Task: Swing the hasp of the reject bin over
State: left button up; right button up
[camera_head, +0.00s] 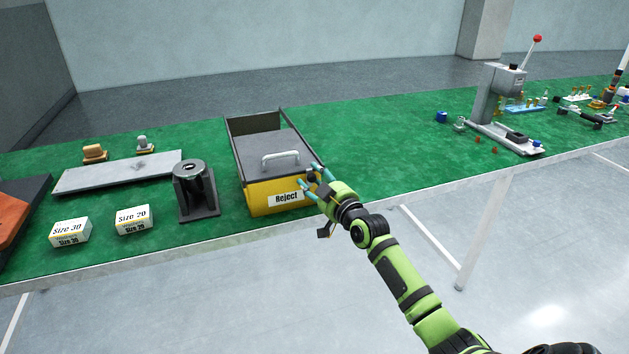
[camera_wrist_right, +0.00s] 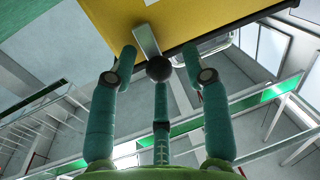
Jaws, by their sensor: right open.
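The reject bin (camera_head: 262,197) is a yellow box with a grey lid (camera_head: 270,151) and a white "Reject" label; it stands near the table's front edge. The lid has a pale bar handle (camera_head: 281,158). In the right wrist view, the hasp (camera_wrist_right: 146,40) is a short grey metal strap against the yellow bin wall (camera_wrist_right: 200,18), with a dark ball knob (camera_wrist_right: 159,68) at its end. My right gripper (camera_head: 312,178) is at the bin's front right corner. Its teal fingers (camera_wrist_right: 160,62) are open around the knob; I cannot tell whether they touch it. My left gripper is out of view.
A dark cylindrical holder (camera_head: 195,187) stands left of the bin, with two white size boxes (camera_head: 134,219) nearby. A grey plate (camera_head: 118,172) lies behind them. A lever press (camera_head: 497,100) stands far right.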

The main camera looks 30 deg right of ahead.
jog(key=shift+c, duration=0.4)
grip_shut()
jog(key=shift+r, duration=0.1)
